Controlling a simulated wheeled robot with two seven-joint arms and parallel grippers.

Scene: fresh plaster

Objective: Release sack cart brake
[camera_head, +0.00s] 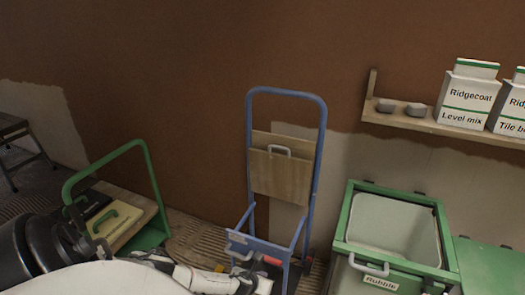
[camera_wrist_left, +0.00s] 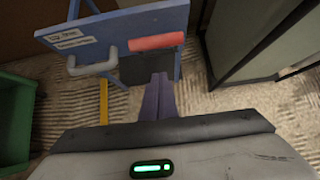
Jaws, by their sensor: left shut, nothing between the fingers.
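The sack cart (camera_head: 286,95) is a blue tube frame standing upright against the wall in the head view, with wooden boards on it. Its low blue plate (camera_wrist_left: 120,28) carries a label and a grey handle (camera_wrist_left: 92,62). A red bar (camera_wrist_left: 157,41), which looks like the brake lever, sticks out beside the plate; it also shows in the head view (camera_head: 272,261). My left gripper (camera_wrist_left: 158,80) is shut and empty, its fingertips just below the red bar in the wrist view. Whether they touch it I cannot tell. My right gripper is not in view.
A green bin (camera_head: 345,228) labelled Rubble stands right of the cart. A green-handled trolley (camera_head: 149,176) stands left. A shelf (camera_head: 430,125) with boxes is on the wall at right. A yellow strip (camera_wrist_left: 103,102) lies left of my fingers.

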